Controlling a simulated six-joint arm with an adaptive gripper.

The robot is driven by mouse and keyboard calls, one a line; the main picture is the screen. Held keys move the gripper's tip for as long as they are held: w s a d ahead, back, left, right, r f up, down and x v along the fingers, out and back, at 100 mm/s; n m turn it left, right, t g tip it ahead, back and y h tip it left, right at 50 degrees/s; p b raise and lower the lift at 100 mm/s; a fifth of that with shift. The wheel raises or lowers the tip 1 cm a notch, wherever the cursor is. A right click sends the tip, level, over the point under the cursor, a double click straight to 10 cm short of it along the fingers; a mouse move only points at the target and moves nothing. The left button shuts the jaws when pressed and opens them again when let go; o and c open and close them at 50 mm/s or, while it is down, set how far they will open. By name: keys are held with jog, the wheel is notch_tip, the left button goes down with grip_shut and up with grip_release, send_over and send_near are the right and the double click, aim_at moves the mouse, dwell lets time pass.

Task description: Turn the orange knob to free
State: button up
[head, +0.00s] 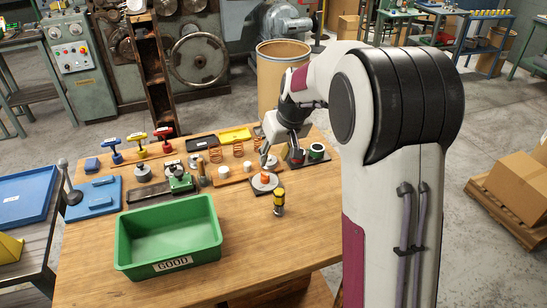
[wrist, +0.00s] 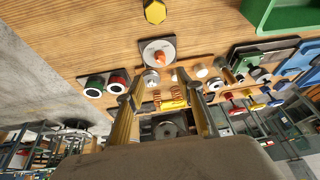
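The orange knob (head: 265,178) sits on a round pale disc on a dark square plate, on the wooden table in the head view. The setting the knob points to is too small to read.
A panel with red and green buttons (head: 316,152) is close on the gripper's right. A yellow-topped post (head: 279,202) stands in front of the knob. A green bin (head: 216,251) is at front left. Springs, white cylinders and small handwheels stand behind and left.

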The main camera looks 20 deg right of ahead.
aim_at(264, 175)
dwell(0.3)
jog(key=shift+w+a+f+m+g+h, duration=0.15)
jog(key=shift+w+a+f+m+h, duration=0.4)
jog(key=shift+m, duration=0.7)
jog(key=shift+w+a+f+m+g+h, duration=0.25)
jog(key=shift+a+f+m+h, duration=0.5)
jog(key=shift+m, duration=0.45)
jog(key=shift+w+a+f+m+g+h, duration=0.1)
jog(key=shift+w+a+f+m+h, duration=0.55)
jog(key=shift+m, duration=0.6)
jog(key=shift+s+d, duration=0.1)
jog(key=shift+s, duration=0.05)
jog(key=shift+x, duration=3.9)
